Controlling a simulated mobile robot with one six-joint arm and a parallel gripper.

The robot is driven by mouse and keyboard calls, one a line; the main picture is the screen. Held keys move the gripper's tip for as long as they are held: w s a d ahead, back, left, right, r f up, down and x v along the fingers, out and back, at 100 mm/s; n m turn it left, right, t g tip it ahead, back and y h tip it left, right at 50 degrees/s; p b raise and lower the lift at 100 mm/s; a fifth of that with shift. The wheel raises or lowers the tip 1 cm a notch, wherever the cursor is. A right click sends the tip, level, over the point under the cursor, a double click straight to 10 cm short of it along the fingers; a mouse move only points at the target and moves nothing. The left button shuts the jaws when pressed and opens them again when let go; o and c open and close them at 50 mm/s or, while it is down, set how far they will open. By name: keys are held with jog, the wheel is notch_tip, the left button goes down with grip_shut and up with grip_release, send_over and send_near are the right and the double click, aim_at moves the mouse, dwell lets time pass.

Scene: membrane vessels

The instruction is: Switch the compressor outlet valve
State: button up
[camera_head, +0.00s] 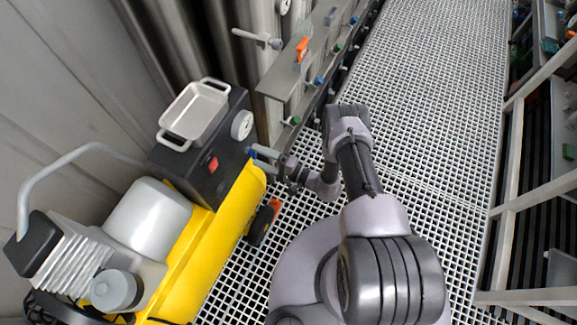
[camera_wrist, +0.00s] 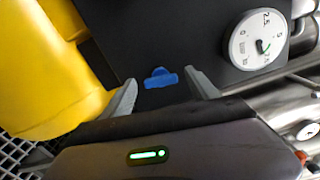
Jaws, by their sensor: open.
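The compressor (camera_head: 176,262) has a yellow body and a black box at its right end. Its outlet valve has a small blue handle (camera_wrist: 161,78) on the black face; in the wrist view it lies roughly crosswise between the fingertips. In the head view a bit of the blue handle (camera_head: 252,153) shows beside the fingers. My gripper (camera_head: 262,158) is open, its two grey fingers pointing at the black face. In the wrist view my gripper (camera_wrist: 161,83) has one finger on either side of the handle, apart from it. Whether the fingertips touch the face is unclear.
A round pressure gauge (camera_head: 242,125) and a red switch (camera_head: 213,165) sit on the black box. A metal tray (camera_head: 194,112) rests on top. A rail with several coloured valves and an orange handle (camera_head: 302,48) runs behind. The grating floor (camera_head: 430,100) at right is clear.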

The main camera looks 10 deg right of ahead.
jog(key=p+v, duration=0.3)
jog(key=v, duration=1.4)
jog(key=w+a+r+n+g+h, duration=0.15)
jog(key=r+g, duration=0.25)
jog(key=r, duration=0.5)
jog(key=w+r+n+g, duration=0.2)
jog(key=r+n+g, duration=0.1)
jog(key=r, duration=0.7)
jog(key=w+r+n+g+h, duration=0.15)
jog(key=r+g, duration=0.25)
jog(key=r, duration=0.5)
jog(key=s+a+r+t+h, duration=0.1)
jog(key=s+r+t+h, duration=0.2)
jog(key=s+r, duration=0.5)
jog(key=s+a+r+m+t+h, duration=0.1)
jog(key=s+r+h, duration=0.5)
jog(key=r, duration=0.8)
jog(key=s+t, duration=0.1)
jog(key=s, duration=0.1)
jog(key=shift+s+a+t, duration=0.25)
jog(key=shift+s+t, duration=0.05)
jog(key=shift+t, duration=0.1)
